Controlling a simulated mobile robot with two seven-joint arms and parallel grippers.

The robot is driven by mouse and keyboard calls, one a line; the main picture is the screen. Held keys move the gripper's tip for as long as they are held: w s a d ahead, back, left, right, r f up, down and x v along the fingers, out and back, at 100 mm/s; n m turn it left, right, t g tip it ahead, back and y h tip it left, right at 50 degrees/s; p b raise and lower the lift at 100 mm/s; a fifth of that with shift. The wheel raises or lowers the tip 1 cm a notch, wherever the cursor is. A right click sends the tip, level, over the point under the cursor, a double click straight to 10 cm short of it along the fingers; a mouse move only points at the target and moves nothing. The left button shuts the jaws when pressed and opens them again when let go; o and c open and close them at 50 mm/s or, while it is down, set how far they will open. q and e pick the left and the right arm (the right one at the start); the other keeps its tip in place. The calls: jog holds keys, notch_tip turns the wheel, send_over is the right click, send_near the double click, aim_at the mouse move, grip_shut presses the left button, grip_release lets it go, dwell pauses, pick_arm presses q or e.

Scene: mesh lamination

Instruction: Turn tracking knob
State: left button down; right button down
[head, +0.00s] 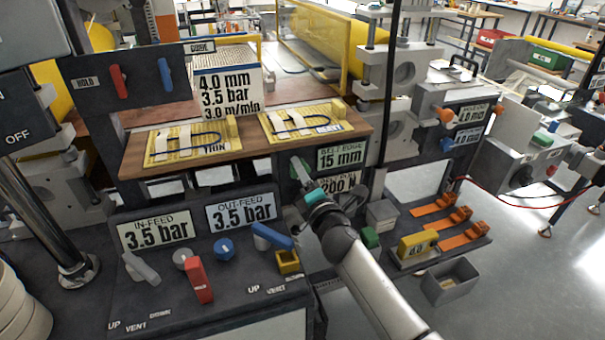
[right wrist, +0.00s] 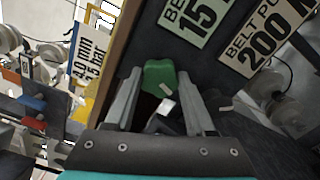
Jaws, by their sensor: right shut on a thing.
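A green knob (right wrist: 158,75) with a pale mark sits on the dark front panel, between the fingers of my right gripper (right wrist: 160,92) in the right wrist view. In the head view my right gripper (head: 304,176) reaches this panel from the lower right and is shut on the knob, which is mostly hidden there. The belt edge display (head: 341,157) beside it reads 15 mm. It also shows in the right wrist view (right wrist: 197,20). Below it, the belt pull display (head: 338,184) reads 200 and is partly covered. My left gripper is not in view.
A wooden shelf (head: 190,161) with two yellow sample boards juts out above the knob. At lower left, a console (head: 120,290) carries several levers and knobs. A black upright post (head: 388,90) stands right of the panel. A grey bin (head: 451,281) and orange clamps lie at right.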

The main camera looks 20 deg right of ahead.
jog(key=shift+m, duration=0.6)
jog(key=shift+c, duration=1.2)
grip_release()
jog(key=shift+s, duration=0.1)
jog(key=s+p, duration=0.1)
jog(key=s, duration=1.4)
jog(key=shift+d, duration=0.25)
